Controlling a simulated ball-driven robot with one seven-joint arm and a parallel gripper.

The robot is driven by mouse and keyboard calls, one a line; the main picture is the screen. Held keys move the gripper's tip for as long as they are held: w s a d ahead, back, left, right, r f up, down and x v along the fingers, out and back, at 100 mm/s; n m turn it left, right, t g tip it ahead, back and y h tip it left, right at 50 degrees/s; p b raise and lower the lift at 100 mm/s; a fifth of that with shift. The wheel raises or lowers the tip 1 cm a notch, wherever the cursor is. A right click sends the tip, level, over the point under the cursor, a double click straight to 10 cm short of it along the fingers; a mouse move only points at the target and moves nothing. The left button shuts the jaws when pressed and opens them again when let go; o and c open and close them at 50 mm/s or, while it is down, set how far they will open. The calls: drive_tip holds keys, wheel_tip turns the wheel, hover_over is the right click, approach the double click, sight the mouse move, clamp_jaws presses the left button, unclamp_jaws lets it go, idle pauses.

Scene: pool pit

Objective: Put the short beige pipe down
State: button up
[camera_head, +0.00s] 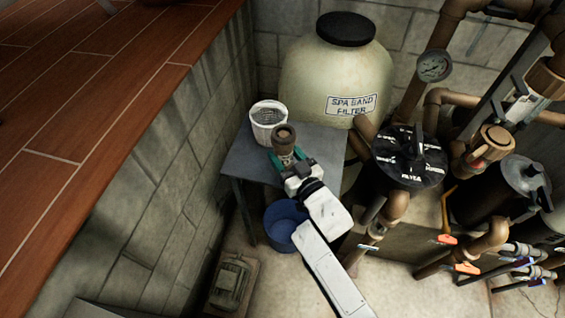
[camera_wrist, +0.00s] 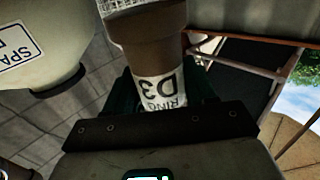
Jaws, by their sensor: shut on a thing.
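The short pipe (camera_head: 284,137) looks brown, with a wider collar at its top end. In the wrist view the pipe (camera_wrist: 148,35) carries a white label reading "RING D3". My gripper (camera_head: 289,160) is shut on it, with a dark green finger on each side of the labelled part. The gripper (camera_wrist: 162,92) also shows in the wrist view. In the head view the pipe appears over the grey table (camera_head: 245,158), in front of a white basket. I cannot tell whether its lower end touches the tabletop; my gripper hides that part.
The white basket (camera_head: 268,119) stands at the table's back left. A blue bucket (camera_head: 281,228) is below the table's front. A sand filter tank (camera_head: 335,75) rises behind, and brown pipes with a black-lidded filter (camera_head: 409,160) crowd the right. A block wall (camera_head: 165,190) borders the left.

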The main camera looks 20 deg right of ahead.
sight(283, 161)
drive_tip(key=shift+w+f, duration=0.5)
drive_tip(key=shift+f, duration=0.05)
drive_tip(key=f, duration=0.1)
drive_tip(key=f+b, duration=0.1)
drive_tip(key=f, duration=0.1)
drive_tip(key=shift+w, duration=0.4)
drive_tip(key=shift+f, duration=0.5)
drive_tip(key=shift+f+b, duration=0.15)
drive_tip(key=shift+b, duration=0.2)
drive_tip(key=o, duration=1)
drive_tip(key=s+d, duration=0.2)
drive_tip(key=s, duration=1)
